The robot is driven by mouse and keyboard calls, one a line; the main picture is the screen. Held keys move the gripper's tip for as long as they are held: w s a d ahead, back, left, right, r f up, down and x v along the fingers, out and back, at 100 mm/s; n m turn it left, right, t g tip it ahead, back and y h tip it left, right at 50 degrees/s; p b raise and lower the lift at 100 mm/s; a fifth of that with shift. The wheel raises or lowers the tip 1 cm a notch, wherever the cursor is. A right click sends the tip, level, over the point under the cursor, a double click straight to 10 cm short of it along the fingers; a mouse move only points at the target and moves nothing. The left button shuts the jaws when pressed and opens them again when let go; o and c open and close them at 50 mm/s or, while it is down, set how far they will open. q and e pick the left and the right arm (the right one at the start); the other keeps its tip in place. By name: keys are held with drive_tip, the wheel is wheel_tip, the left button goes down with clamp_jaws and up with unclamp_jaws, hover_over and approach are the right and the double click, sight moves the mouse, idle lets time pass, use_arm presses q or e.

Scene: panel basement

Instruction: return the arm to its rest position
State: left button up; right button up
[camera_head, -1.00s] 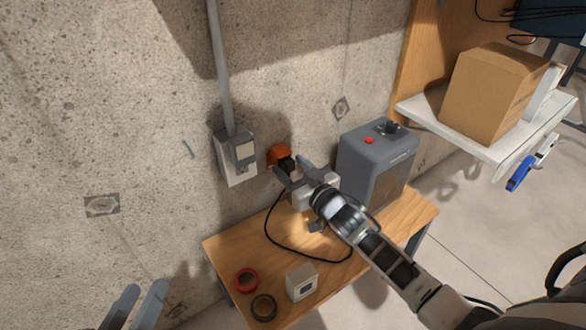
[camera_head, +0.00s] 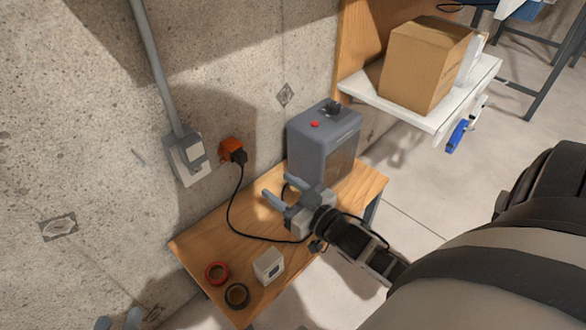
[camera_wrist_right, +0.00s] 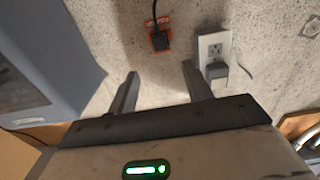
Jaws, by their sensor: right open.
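My right arm comes in from the right in the head view. Its right gripper (camera_head: 279,189) is open and empty above the wooden table, in front of the grey machine (camera_head: 315,150). In the right wrist view its two fingers (camera_wrist_right: 158,88) are spread with nothing between them. A black plug (camera_head: 239,157) sits in the orange wall socket (camera_head: 229,146), apart from the fingers. It also shows in the wrist view (camera_wrist_right: 156,31).
The wooden table (camera_head: 215,235) holds a red tape ring (camera_head: 216,273), a black tape ring (camera_head: 236,295) and a small white box (camera_head: 268,266). A black cord hangs from the plug. A grey outlet box (camera_head: 188,157) is on the wall. A cardboard box (camera_head: 420,65) stands on a white shelf (camera_head: 390,107).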

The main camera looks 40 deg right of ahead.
use_arm(q)
drive_tip(key=shift+a+f, duration=0.1)
drive_tip(key=shift+f, duration=0.5)
use_arm(e)
drive_tip(key=s, duration=0.3)
drive_tip(key=shift+d, duration=0.2)
